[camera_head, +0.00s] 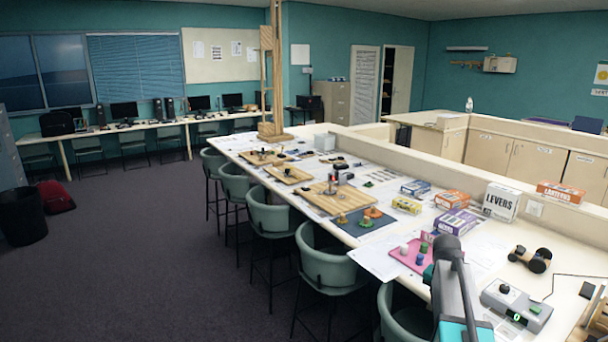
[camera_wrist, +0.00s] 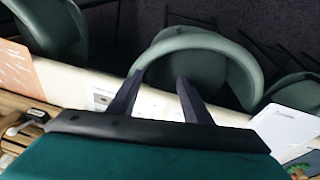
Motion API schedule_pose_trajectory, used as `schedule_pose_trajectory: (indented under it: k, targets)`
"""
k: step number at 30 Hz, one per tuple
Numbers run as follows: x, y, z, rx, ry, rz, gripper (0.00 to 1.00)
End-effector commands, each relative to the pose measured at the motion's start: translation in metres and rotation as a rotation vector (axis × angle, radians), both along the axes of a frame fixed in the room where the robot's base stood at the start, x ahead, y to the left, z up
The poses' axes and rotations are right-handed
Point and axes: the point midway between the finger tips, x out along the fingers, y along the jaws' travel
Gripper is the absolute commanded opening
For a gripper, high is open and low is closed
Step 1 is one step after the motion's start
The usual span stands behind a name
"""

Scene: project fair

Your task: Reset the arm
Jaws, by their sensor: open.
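My gripper (camera_wrist: 160,82) shows in the wrist view with its two dark fingers apart and nothing between them. It hangs over the pale table edge (camera_wrist: 75,85), with a green chair (camera_wrist: 205,65) beyond the fingertips. In the head view my grey and teal arm (camera_head: 456,295) stands at the near right, in front of the long table (camera_head: 395,225). The fingers cannot be made out clearly there.
Near my arm lie a pink board (camera_head: 408,258) with small pieces, a purple box (camera_head: 456,222), a white LEVERS box (camera_head: 501,201) and a grey device (camera_head: 516,305). Green chairs (camera_head: 328,262) line the table's left side. Open carpet (camera_head: 140,260) lies further left.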

Motion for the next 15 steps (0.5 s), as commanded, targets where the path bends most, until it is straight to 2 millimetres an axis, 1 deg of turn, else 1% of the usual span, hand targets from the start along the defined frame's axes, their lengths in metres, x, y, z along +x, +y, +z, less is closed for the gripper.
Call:
schedule_pose_trajectory:
  k: [1,3,8,15]
  targets:
    - [-0.007,0.021,-0.018,0.012,0.014,0.055,0.45]
    - [-0.011,0.044,-0.040,0.027,0.027,0.128,0.45]
    - [-0.027,0.097,-0.085,0.062,0.057,0.295,0.45]
    - [-0.063,0.172,-0.146,0.112,0.098,0.537,0.45]
